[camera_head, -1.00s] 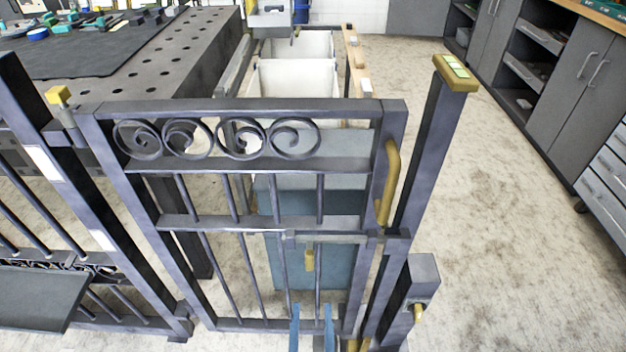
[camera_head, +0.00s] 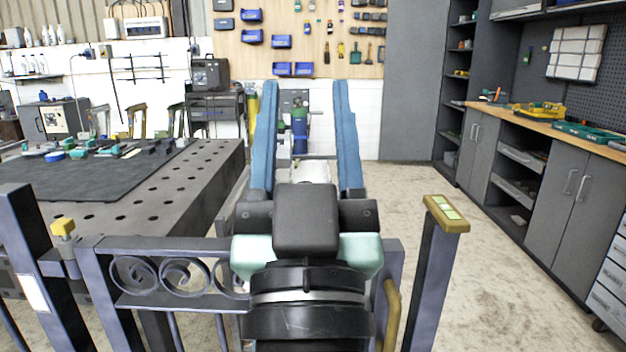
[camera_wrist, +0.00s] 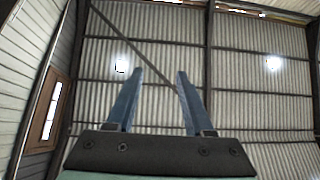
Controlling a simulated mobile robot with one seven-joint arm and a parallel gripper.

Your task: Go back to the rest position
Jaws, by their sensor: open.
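My gripper (camera_head: 306,130) is raised in the middle of the head view, with its two long blue fingers pointing up and wide apart. Nothing is between them. In the wrist view my gripper (camera_wrist: 155,88) shows the same open, empty fingers. The dark metal scroll gate (camera_head: 170,243) stands below and behind my arm, which hides much of its top right part. Its brass handle (camera_head: 391,315) shows just right of my arm. My gripper is clear of the gate.
A gate post (camera_head: 436,270) with a brass cap stands to the right. A perforated metal table (camera_head: 190,180) is at the left. Grey cabinets (camera_head: 565,185) line the right side. The floor (camera_head: 510,270) between post and cabinets is clear. The wrist view shows corrugated wall (camera_wrist: 255,110).

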